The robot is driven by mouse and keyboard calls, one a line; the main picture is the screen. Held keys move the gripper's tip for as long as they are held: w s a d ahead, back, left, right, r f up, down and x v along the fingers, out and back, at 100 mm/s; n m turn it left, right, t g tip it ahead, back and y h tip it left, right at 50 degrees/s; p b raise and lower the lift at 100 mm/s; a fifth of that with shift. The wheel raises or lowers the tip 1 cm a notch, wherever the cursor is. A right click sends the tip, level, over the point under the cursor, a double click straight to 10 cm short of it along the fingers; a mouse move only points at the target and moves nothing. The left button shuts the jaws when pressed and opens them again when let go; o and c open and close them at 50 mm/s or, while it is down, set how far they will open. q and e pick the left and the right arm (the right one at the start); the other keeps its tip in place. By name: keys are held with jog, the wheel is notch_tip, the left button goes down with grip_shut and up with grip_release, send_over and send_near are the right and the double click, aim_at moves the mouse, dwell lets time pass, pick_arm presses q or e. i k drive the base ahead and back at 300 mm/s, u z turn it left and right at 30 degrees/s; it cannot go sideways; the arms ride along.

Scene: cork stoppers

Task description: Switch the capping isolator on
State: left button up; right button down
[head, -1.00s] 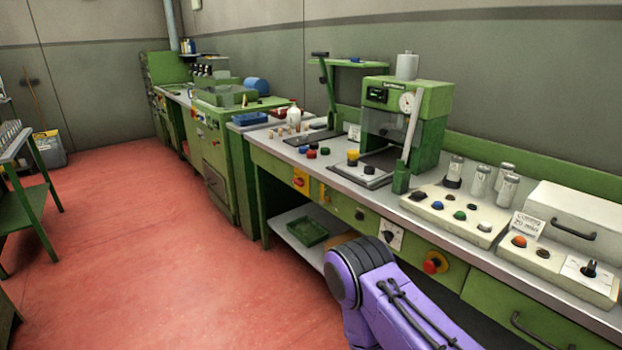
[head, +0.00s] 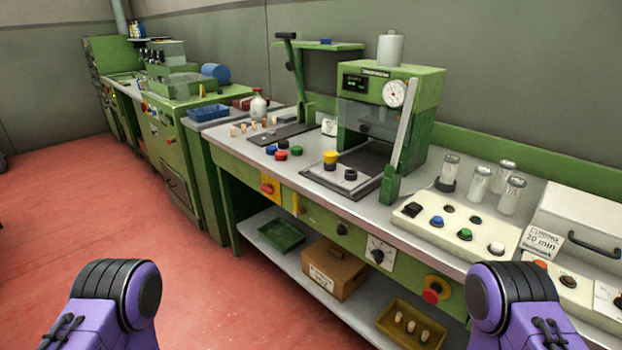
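A red rotary switch on a yellow plate (head: 268,187) sits on the green front panel of the bench, towards its left end; it looks like an isolator, but no readable label confirms which machine it serves. Its handle position is too small to read. A black rotary knob on a white plate (head: 378,253) sits further right on the same panel. A red button on a round yellow plate (head: 435,290) is right of that. Neither gripper is in view; only purple links of my two arms show at the bottom left and bottom right.
A green machine (head: 376,118) with a gauge and a lever stands on the bench (head: 237,148). A button box (head: 450,228) and glass jars stand to its right. A lower shelf holds a cardboard box (head: 335,268) and trays. The red floor in front is clear.

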aim_at(270, 189)
jog(key=u, duration=0.15)
jog(key=i, duration=1.15)
jog(key=u, duration=0.7)
